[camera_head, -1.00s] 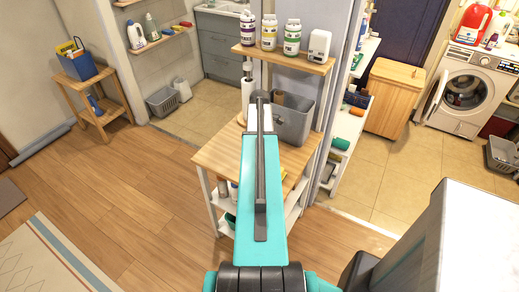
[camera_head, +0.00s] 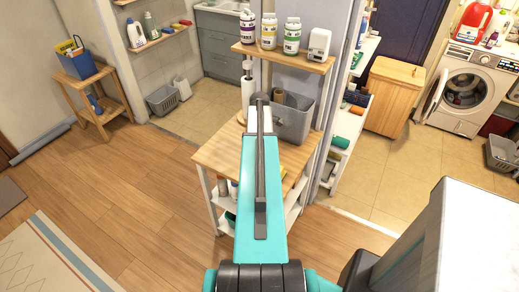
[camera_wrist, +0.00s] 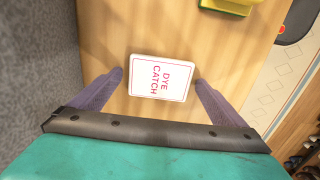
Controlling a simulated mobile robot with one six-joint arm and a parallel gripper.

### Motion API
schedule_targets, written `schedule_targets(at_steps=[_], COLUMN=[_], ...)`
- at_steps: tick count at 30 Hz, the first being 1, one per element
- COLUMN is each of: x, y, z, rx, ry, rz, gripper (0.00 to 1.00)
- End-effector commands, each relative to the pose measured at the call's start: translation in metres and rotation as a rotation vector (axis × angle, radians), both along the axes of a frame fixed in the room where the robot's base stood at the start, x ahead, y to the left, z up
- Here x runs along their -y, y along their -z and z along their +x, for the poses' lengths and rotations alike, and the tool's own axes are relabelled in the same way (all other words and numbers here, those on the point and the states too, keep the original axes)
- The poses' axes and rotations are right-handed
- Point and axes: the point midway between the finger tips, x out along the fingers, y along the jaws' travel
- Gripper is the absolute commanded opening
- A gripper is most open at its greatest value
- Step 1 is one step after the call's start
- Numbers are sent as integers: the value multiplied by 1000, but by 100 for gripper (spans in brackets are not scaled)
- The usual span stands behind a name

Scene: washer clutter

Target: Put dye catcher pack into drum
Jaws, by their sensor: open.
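The dye catcher pack (camera_wrist: 158,78) is a white, flat pack with a pink border and the words "DYE CATCH". In the wrist view it lies on a wooden surface, just beyond and between my fingertips. My gripper (camera_wrist: 159,76) is open, with a finger on each side and a gap to the pack. In the head view my arm hides the pack and my gripper. The washer (camera_head: 466,88) stands at the far right, with its round door swung open and the drum (camera_head: 465,92) showing dark inside.
The wooden cart (camera_head: 222,155) carries a grey bin (camera_head: 293,122) at its back. A yellow and green item (camera_wrist: 228,5) lies near the pack. A wooden hamper (camera_head: 394,97) stands left of the washer, and a grey basket (camera_head: 501,155) right. Tile floor (camera_head: 420,165) before the washer is clear.

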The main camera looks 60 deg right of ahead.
Motion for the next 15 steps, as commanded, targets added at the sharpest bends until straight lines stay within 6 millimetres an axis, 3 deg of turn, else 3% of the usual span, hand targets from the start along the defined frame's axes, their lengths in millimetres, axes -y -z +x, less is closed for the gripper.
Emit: schedule_targets(at_steps=[8,15], x=[0,0], y=[-6,-23], z=[0,0], rx=[0,1], ry=[0,0], rz=[0,-1], gripper=[96,96])
